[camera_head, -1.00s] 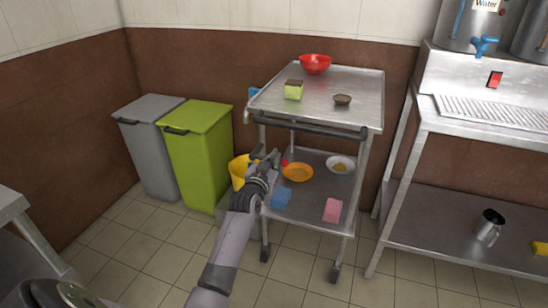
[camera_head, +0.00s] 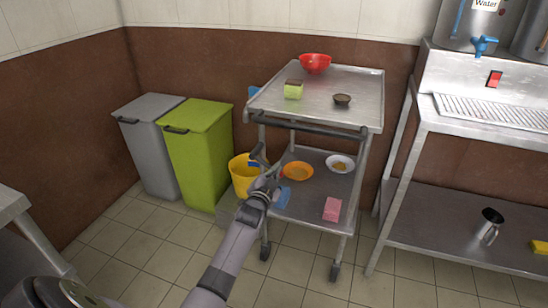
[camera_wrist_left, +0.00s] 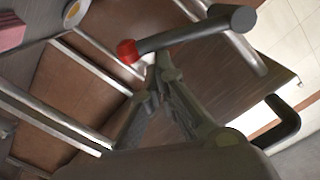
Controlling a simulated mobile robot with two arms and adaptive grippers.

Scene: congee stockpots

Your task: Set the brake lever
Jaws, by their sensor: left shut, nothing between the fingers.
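The cart (camera_head: 360,112) stands against the brown wall. Its brake lever (camera_wrist_left: 185,38), a dark bar with a red tip, crosses the upper middle of the left wrist view. In the head view the lever is mostly hidden behind my left gripper (camera_head: 268,170), at the cart's left front side beside the lower shelf. In the left wrist view my left gripper (camera_wrist_left: 152,72) is shut and empty, its fingertips close to the red tip. I cannot tell whether they touch it. My right gripper is not in view.
A yellow bucket (camera_head: 240,178) stands left of the cart, beside a green bin (camera_head: 200,155) and a grey bin (camera_head: 150,150). The lower shelf holds an orange plate (camera_head: 298,171), a white bowl (camera_head: 340,163) and a pink sponge (camera_head: 332,209). A steel counter (camera_head: 405,160) stands at right.

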